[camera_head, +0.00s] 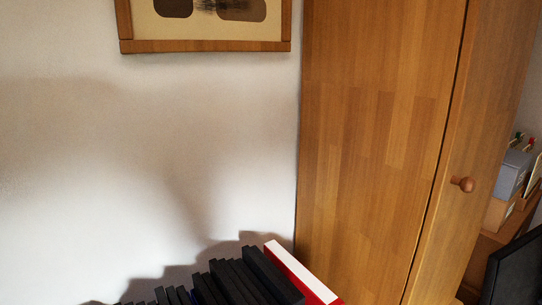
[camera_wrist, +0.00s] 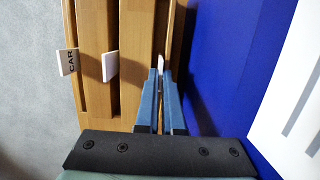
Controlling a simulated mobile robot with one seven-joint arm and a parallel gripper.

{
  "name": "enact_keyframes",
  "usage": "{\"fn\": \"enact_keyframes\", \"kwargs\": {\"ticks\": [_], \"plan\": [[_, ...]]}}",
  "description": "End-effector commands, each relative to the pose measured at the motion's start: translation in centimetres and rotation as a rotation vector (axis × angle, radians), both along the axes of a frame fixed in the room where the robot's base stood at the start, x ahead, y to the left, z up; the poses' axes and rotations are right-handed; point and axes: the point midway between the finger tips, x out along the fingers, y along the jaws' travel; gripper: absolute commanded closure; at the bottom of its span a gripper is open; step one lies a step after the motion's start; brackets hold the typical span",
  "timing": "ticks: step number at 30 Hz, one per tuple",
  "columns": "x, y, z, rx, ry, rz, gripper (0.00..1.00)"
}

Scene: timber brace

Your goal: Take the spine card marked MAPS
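No card that reads MAPS shows in either view. In the wrist view, a white card (camera_wrist: 68,62) at the left carries dark letters that look like "CAR", turned sideways. A second white card (camera_wrist: 110,67) stands out between wooden spines, with no lettering I can read. A narrow white sliver (camera_wrist: 161,62), perhaps a third card, shows at the tips of my gripper (camera_wrist: 160,74). The two blue fingers are close together with a narrow gap. I cannot tell whether they touch the sliver or grip it. The head view does not show my gripper.
Wooden spines (camera_wrist: 94,35) stand left of and beyond the fingers. A large blue surface (camera_wrist: 225,60) is close on the right, with a white one beyond it. The head view shows black spines (camera_head: 235,280), a red-and-white box (camera_head: 300,272) and a wooden cabinet (camera_head: 375,150).

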Motion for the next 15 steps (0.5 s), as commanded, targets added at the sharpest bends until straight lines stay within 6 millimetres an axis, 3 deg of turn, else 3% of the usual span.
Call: {"fn": "enact_keyframes", "kwargs": {"ticks": [15], "plan": [[-0.03, 0.03, 1.24, 0.0, 0.001, 0.001, 1.0]]}}
